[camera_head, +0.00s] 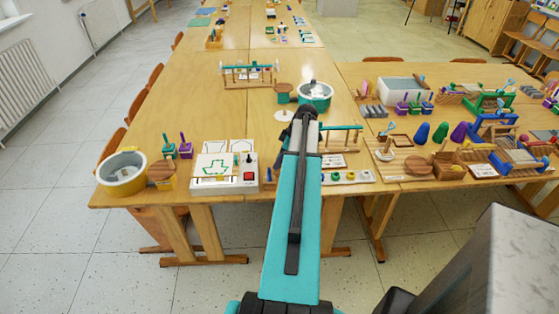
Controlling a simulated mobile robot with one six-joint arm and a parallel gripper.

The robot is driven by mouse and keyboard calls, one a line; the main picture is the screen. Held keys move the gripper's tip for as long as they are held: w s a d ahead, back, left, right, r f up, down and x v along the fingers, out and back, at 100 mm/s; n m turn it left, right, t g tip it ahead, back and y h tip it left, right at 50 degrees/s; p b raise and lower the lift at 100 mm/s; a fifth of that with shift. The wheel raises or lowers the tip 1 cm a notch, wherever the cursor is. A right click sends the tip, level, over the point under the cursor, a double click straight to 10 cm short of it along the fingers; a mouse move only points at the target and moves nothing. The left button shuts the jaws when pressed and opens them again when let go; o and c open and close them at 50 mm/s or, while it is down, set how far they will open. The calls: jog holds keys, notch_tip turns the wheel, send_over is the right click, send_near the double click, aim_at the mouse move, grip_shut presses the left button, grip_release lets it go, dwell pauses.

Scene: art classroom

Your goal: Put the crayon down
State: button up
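My arm reaches forward from the bottom middle over the near edge of the wooden table (228,118). My gripper (303,112) is at its far end, dark and small in the view. It is over the table, just in front of a teal-rimmed pot (316,98). My own arm hides most of the fingers, so I cannot tell whether they are open or shut. I cannot make out a crayon in or near the gripper.
A white box with a green drawing (213,168) and a yellow tub (122,174) stand at the left front. A teal rack (248,75) stands farther back. Colored cones (440,133) and wooden items crowd the right table. The left-middle tabletop is clear.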

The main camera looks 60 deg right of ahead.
jog(key=b+v, duration=0.3)
jog(key=v, duration=0.9)
jog(key=shift+r, duration=0.15)
dwell(0.9)
